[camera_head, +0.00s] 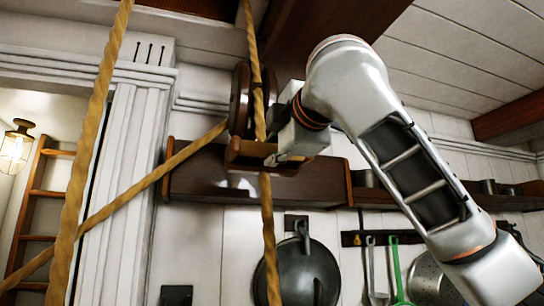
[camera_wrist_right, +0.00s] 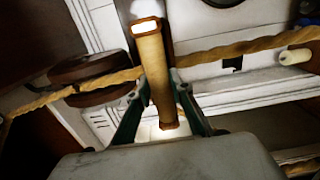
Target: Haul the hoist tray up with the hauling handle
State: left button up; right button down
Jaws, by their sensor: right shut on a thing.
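The hauling handle, a pale cylinder with brown angular end caps, stands between my right fingers in the right wrist view (camera_wrist_right: 151,60). In the head view it appears as a short brown bar (camera_head: 243,157) across the rope, partly hidden by the gripper. My right gripper (camera_head: 276,157) is shut on it, high up, just below a dark wooden pulley (camera_head: 239,98). Its two fingers also show in the right wrist view (camera_wrist_right: 159,88). A thick twisted rope (camera_head: 268,235) runs down past the handle. The hoist tray and my left gripper are not in view.
Another thick rope (camera_head: 92,130) hangs at the left, and a slanting rope (camera_head: 150,178) crosses toward the pulley. A wooden shelf (camera_head: 210,180) runs along the wall behind. A dark pan (camera_head: 300,268) and several utensils hang below it. A ladder (camera_head: 34,210) stands far left.

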jog(key=f+b, duration=0.3)
jog(key=f, duration=0.1)
jog(key=f+b, duration=0.3)
jog(key=f, duration=0.1)
jog(key=f+b, duration=0.3)
jog(key=shift+s+d+f, duration=0.1)
jog(key=shift+d+f, duration=0.3)
pick_arm(q)
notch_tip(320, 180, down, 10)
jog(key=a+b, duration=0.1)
jog(key=b, duration=0.1)
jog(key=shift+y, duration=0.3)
pick_arm(e)
notch_tip(320, 180, down, 32)
jog(key=s+d, duration=0.2)
jog(key=shift+s+d+f, duration=0.2)
jog(key=shift+s+d, duration=0.15)
jog(key=shift+d, duration=0.05)
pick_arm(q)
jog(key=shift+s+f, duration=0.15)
